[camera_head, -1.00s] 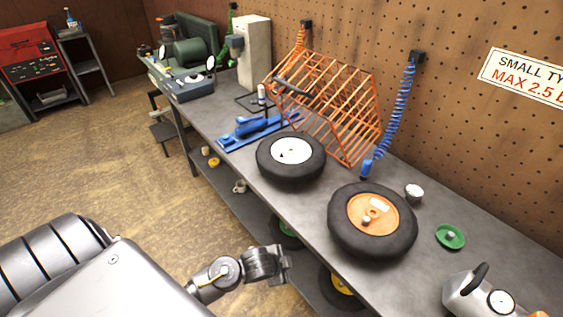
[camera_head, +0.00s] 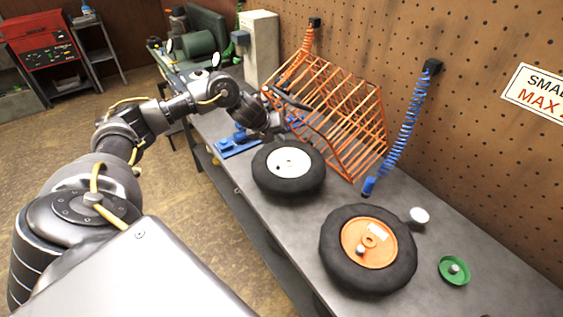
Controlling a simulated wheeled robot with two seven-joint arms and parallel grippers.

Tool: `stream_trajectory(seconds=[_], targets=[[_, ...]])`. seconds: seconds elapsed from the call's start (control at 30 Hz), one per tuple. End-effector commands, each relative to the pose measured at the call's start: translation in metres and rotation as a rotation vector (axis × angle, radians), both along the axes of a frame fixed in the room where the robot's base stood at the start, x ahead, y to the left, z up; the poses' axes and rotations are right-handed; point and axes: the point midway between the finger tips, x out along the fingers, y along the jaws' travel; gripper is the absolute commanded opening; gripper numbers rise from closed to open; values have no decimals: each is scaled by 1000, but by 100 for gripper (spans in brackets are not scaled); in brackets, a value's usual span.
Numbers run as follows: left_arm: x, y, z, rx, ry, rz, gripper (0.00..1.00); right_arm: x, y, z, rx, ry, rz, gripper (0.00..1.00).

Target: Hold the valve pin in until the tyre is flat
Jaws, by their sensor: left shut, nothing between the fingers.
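A black tyre on a white hub (camera_head: 286,161) lies flat on the grey bench, with small dark marks on the hub. A second black tyre (camera_head: 333,262) on an orange hub (camera_head: 366,241) lies nearer, with a pale label and a small knob on it. I cannot make out a valve pin on either wheel. My left gripper (camera_head: 277,132) is shut and empty, at the far edge of the white-hubbed wheel. Its fingertips are small and dark, and I cannot tell whether they touch the tyre. My right gripper is not in view.
An orange wire cage (camera_head: 340,115) stands behind the white-hubbed wheel. A blue coiled hose (camera_head: 402,128) hangs on the pegboard. A blue tool (camera_head: 236,145) is partly hidden by my left arm. A white cap (camera_head: 419,216) and green dish (camera_head: 454,270) lie at the right.

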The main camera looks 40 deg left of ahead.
Motion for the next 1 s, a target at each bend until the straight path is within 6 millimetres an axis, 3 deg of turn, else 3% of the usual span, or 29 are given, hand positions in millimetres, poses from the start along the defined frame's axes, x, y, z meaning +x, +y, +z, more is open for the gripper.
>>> stream_trajectory(seconds=[0.53,1.0], targets=[[-3,5,-8,0,-1,8,0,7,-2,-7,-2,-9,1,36],[-2,3,-66,1,0,6,0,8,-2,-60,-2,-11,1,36]])
